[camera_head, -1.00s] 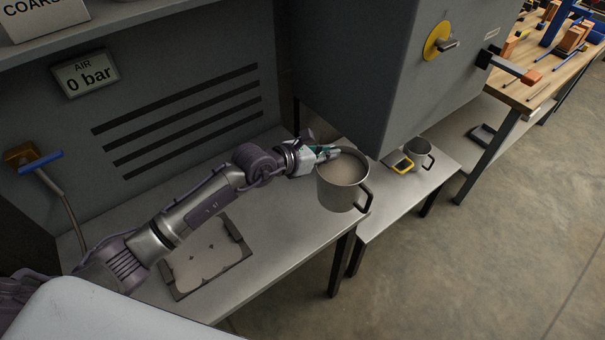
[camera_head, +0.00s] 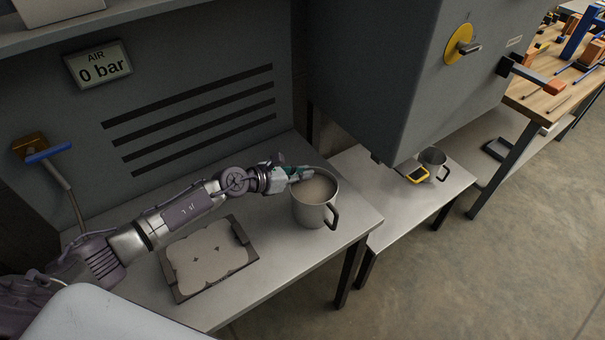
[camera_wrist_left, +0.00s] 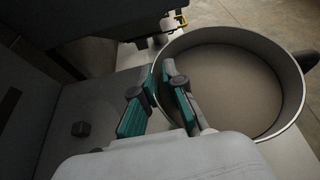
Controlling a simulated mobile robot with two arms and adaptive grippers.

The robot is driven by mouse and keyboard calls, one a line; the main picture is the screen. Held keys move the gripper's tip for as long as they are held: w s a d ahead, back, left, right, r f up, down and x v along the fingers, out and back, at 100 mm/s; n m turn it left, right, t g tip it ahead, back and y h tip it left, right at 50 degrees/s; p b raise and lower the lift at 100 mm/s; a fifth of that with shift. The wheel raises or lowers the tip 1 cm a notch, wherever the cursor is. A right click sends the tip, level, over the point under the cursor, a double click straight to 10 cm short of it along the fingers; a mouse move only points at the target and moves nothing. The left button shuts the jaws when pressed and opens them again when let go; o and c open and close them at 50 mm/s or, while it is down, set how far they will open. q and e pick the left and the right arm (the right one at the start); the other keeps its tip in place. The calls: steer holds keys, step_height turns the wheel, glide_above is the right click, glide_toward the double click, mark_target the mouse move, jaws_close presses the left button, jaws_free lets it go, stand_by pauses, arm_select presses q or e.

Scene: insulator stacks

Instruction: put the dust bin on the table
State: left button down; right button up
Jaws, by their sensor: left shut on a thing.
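The dust bin (camera_head: 313,209) is a grey metal cup-shaped bin with a dark side handle, filled with pale dust. It is upright at the right end of the grey metal table (camera_head: 290,262); I cannot tell whether its base touches the top. My left gripper (camera_head: 303,173) is shut on the bin's left rim. In the left wrist view the teal-padded fingers (camera_wrist_left: 163,88) straddle the wall of the bin (camera_wrist_left: 232,80), with its handle on the far right. My right gripper is not in view.
A tray with a pale cut-out plate (camera_head: 208,258) lies on the table's left part. A grey cabinet (camera_head: 385,75) overhangs the back right. A lower bench holds another metal cup (camera_head: 433,163) and a yellow-edged device (camera_head: 418,175). A blue-handled lever (camera_head: 50,155) is at left.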

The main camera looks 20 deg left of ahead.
arm_select(q)
steer(key=shift+r, duration=0.15)
steer(key=c, duration=1.2)
jaws_free()
steer(key=shift+f, duration=0.2)
steer(key=shift+c, duration=0.2)
steer(key=shift+r, duration=0.3)
steer(key=b+v, duration=0.1)
steer(key=v, duration=1.1)
steer(key=shift+f+b, duration=0.2)
steer(key=shift+b, duration=0.15)
steer(key=shift+s, duration=0.1)
